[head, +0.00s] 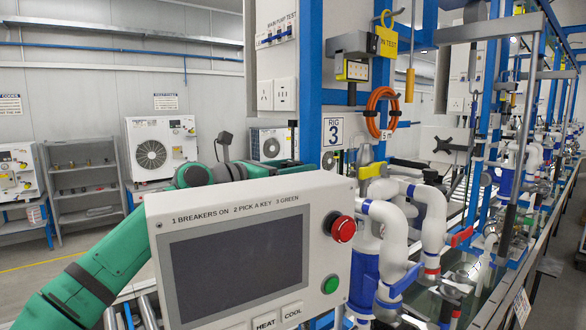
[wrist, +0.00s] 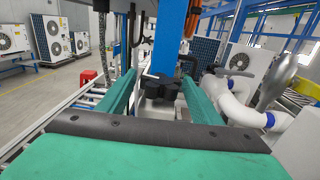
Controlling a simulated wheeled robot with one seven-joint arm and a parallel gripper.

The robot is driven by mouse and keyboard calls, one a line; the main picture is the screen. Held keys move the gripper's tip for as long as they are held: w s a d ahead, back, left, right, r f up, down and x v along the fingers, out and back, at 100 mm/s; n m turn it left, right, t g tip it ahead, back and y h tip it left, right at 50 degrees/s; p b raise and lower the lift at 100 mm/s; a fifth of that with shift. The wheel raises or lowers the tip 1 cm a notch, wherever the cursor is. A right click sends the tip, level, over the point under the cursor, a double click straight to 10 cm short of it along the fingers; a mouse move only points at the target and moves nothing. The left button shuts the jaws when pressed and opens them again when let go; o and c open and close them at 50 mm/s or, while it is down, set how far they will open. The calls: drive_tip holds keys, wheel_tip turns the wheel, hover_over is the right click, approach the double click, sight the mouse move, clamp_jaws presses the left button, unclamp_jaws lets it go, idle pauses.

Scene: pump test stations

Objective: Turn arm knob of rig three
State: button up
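The rig three sign (head: 333,131) hangs on a blue post behind the control panel in the head view. In the wrist view a black lobed knob (wrist: 160,87) sits in front of a blue post (wrist: 170,40). My gripper (wrist: 159,82) has its two green fingers apart, one on each side of the knob. I see no clear contact between fingers and knob.
The control panel (head: 250,250) with a screen, a red button (head: 343,229) and a green button (head: 330,284) fills the foreground. White pipes (head: 385,225) stand to its right. Another black star knob (head: 443,146) is farther right. White pipes also lie right of my fingers in the wrist view (wrist: 235,105).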

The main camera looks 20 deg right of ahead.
drive_tip(key=shift+a, duration=0.1)
drive_tip(key=v, duration=1)
drive_tip(key=shift+s+a, duration=0.2)
drive_tip(key=shift+a, duration=0.15)
